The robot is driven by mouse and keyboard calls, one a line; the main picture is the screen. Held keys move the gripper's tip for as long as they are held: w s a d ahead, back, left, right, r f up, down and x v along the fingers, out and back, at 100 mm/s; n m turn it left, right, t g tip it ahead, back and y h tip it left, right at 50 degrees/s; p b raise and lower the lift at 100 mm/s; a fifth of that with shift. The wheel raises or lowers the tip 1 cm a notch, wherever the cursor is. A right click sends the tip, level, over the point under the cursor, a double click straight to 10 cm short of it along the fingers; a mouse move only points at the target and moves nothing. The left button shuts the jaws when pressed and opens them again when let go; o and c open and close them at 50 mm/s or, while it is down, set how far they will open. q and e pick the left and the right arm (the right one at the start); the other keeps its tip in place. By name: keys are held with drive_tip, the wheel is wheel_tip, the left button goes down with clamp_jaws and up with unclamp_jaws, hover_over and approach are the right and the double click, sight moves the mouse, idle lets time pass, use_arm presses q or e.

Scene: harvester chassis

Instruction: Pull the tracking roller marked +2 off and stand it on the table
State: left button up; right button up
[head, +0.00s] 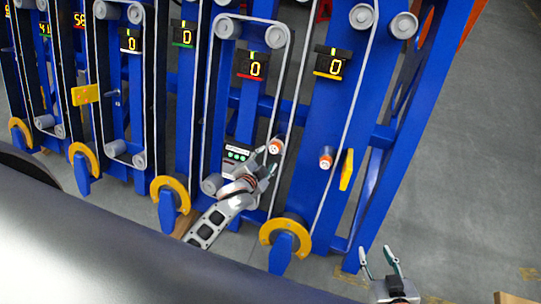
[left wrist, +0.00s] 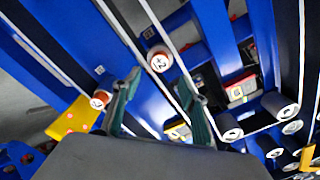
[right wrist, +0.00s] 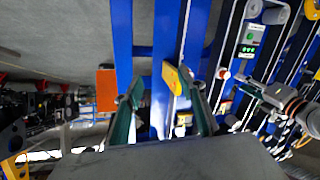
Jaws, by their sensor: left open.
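The tracking roller marked +2 (left wrist: 159,62) is a short white-faced cylinder with an orange rim on the blue frame beside a belt. In the head view this roller (head: 275,146) shows just beyond my left gripper (head: 267,162). My left gripper also shows in the left wrist view (left wrist: 160,98); it is open, and the roller appears ahead of the gap between its fingertips, apart from them. A second orange-rimmed roller (head: 327,158) sits to the right; its mark is unclear. My right gripper (head: 378,260) is open and empty, low at the right. I cannot make out the table.
Blue uprights with taut belts (head: 349,110) and grey pulleys (head: 275,37) surround the rollers. A yellow plate (head: 346,169) sticks out right of the second roller. Yellow rings with blue handles (head: 286,232) line the bottom. Grey floor (head: 480,150) is clear at the right.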

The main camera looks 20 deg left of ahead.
sight(273, 151)
use_arm(q)
drive_tip(key=b+x, duration=0.8)
drive_tip(key=x, duration=0.1)
drive_tip(key=shift+f, duration=0.45)
drive_tip(key=shift+w+f+b, duration=0.2)
drive_tip(key=shift+w+b, duration=0.2)
drive_tip(key=shift+w, duration=0.6)
use_arm(e)
wheel_tip(273, 151, down, 10)
drive_tip(key=d, duration=0.1)
drive_tip(key=shift+s+r, duration=0.15)
drive_tip(key=shift+r, duration=0.1)
use_arm(q)
drive_tip(key=c, duration=1)
drive_tip(key=shift+r, duration=0.15)
use_arm(e)
drive_tip(key=shift+s+f, duration=0.1)
drive_tip(key=shift+s, duration=0.1)
